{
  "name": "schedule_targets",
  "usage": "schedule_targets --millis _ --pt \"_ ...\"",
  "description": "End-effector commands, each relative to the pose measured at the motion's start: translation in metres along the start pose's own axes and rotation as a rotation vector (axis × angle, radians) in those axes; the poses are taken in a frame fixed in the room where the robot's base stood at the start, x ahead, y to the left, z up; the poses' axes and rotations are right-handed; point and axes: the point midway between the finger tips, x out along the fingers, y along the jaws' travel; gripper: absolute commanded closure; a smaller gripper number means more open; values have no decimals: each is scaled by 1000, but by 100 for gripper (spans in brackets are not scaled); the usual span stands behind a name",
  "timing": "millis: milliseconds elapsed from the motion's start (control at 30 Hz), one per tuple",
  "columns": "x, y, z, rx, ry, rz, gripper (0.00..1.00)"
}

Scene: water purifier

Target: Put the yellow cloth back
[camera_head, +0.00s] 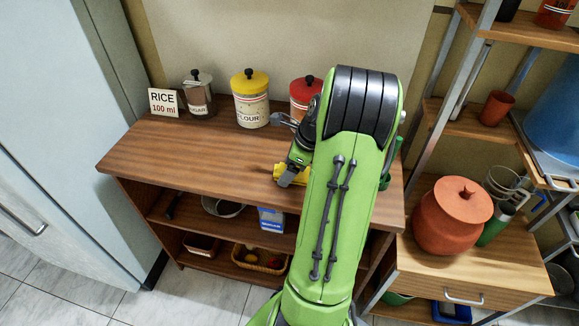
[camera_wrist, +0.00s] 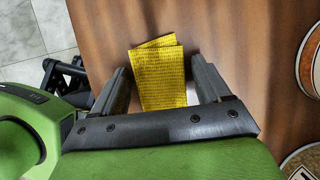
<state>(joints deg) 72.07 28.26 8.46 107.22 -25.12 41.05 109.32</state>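The yellow cloth (camera_wrist: 162,75) shows in the wrist view between the two fingers of my gripper (camera_wrist: 160,64). It looks folded and appears to lie on the brown wooden top. My gripper is open, with one finger on each side of the cloth; I cannot tell whether they touch it. In the head view, the cloth (camera_head: 279,171) shows partly at the front of the wooden cabinet, with my gripper (camera_head: 288,176) over it. My green arm hides part of the cloth there.
On the cabinet top (camera_head: 150,150) stand a RICE sign (camera_head: 163,102), a sugar canister (camera_head: 198,95), a yellow-lidded flour canister (camera_head: 251,99) and a red canister (camera_head: 303,95). The left of the top is clear. A clay pot (camera_head: 452,216) stands right, a fridge (camera_head: 60,130) left.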

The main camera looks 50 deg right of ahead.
Motion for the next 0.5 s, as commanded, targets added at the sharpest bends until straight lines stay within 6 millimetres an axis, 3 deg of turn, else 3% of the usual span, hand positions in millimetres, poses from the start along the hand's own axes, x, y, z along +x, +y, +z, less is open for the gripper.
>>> schedule_targets --millis 367,500 --pt "0 0 0 0 0 2 17" --pt "-17 0 2 1 0 -1 17"
